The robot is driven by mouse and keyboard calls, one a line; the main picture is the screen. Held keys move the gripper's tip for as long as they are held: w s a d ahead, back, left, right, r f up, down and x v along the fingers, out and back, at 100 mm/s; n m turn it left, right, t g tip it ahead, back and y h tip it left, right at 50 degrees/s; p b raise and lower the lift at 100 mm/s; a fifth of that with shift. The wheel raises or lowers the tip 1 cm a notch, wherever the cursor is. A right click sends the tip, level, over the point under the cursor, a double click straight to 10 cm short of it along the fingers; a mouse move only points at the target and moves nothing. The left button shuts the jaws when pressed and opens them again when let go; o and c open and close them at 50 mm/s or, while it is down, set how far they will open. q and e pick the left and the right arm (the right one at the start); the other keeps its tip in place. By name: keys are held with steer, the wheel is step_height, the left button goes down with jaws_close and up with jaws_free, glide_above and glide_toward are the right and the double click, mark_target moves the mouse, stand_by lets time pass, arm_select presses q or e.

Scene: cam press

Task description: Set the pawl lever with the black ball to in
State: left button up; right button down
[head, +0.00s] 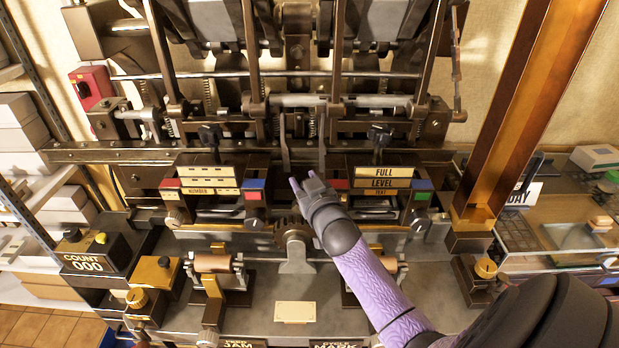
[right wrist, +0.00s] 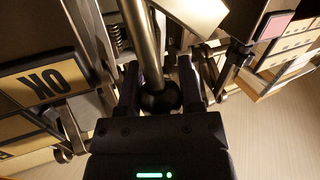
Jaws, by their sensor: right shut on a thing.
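The pawl lever shows in the right wrist view as a grey metal rod (right wrist: 143,40) ending in a black ball (right wrist: 160,99). My right gripper (right wrist: 158,76) is shut on the black ball, with one dark finger on each side of it. In the head view my right gripper (head: 307,184) is at the middle of the press, between the two label blocks, and its hand hides the ball. I cannot tell the lever's in or out position from these frames. My left gripper is not in view.
A left label block (head: 208,183) and a right block marked FULL LEVEL (head: 384,172) flank the hand closely. A toothed wheel (head: 294,238) lies just below it. A COUNT box (head: 88,252) stands at left. An amber post (head: 520,110) rises at right.

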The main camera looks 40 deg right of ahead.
steer(key=shift+w+a+n+g+p, duration=0.3)
steer(key=shift+w+a+n+p, duration=0.15)
steer(key=shift+n, duration=0.25)
steer(key=shift+w+a+f+n+g+p, duration=0.35)
steer(key=shift+a+n, duration=0.1)
steer(key=shift+n, duration=0.25)
steer(key=shift+w+a+f+n+g, duration=0.35)
steer(key=shift+a+f+n, duration=0.1)
steer(key=shift+n, duration=0.35)
steer(key=shift+w+a+f+n+g+h, duration=0.3)
steer(key=shift+a+f+n+g+h, duration=0.1)
steer(key=shift+f+n, duration=0.25)
steer(key=shift+c, duration=1.2)
jaws_free()
